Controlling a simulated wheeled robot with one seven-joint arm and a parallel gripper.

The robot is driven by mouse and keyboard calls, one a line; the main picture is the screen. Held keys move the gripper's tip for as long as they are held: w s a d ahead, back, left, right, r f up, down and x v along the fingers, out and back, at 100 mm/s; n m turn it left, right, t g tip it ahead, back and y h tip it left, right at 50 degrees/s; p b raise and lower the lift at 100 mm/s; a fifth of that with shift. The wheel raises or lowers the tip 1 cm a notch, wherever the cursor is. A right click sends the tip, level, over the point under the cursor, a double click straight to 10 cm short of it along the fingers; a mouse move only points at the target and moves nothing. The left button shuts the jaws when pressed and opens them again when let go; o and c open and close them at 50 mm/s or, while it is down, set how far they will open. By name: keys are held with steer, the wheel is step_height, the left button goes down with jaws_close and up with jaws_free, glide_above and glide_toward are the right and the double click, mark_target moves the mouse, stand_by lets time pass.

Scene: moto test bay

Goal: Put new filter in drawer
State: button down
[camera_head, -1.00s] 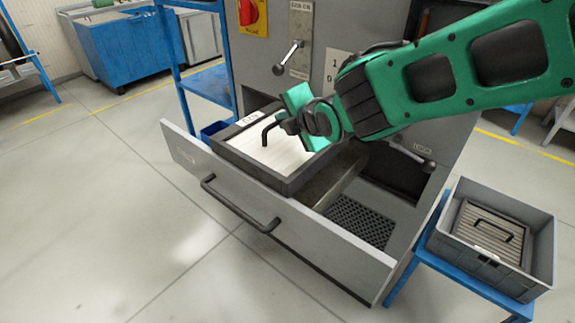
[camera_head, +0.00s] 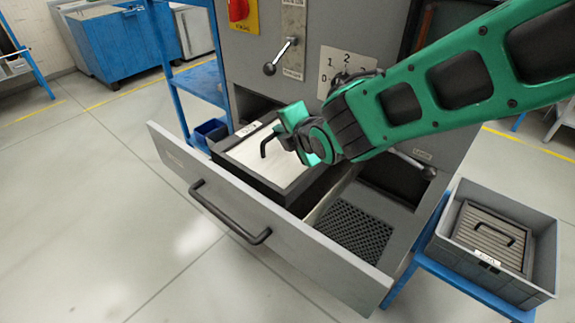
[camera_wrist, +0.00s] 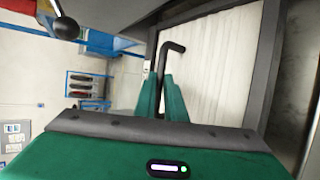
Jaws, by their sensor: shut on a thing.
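The new filter (camera_head: 262,166), a white pleated panel in a thick dark frame with a label, sits at the left part of the open drawer (camera_head: 245,225). My gripper (camera_head: 290,137) is over the filter, shut on its black bent handle. In the wrist view the two green fingers (camera_wrist: 160,98) close around the handle, and the white pleats (camera_wrist: 215,60) fill the right side. The filter looks roughly level. Its underside is hidden, so I cannot tell whether it rests on the drawer floor. The right part of the drawer shows a bare perforated floor (camera_head: 355,232).
A grey crate (camera_head: 545,262) holding another, greyish filter (camera_head: 493,237) stands on a blue stand at the right. The cabinet front has levers (camera_head: 280,57) above the drawer. A blue shelf rack (camera_head: 200,80) stands close at the left. The floor at front left is clear.

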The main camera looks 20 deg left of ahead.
mark_target(283, 158)
step_height(283, 158, down, 8)
steer(key=shift+f, duration=0.1)
steer(key=c, duration=1.9)
jaws_free()
steer(key=shift+o, duration=0.4)
steer(key=v, duration=1.2)
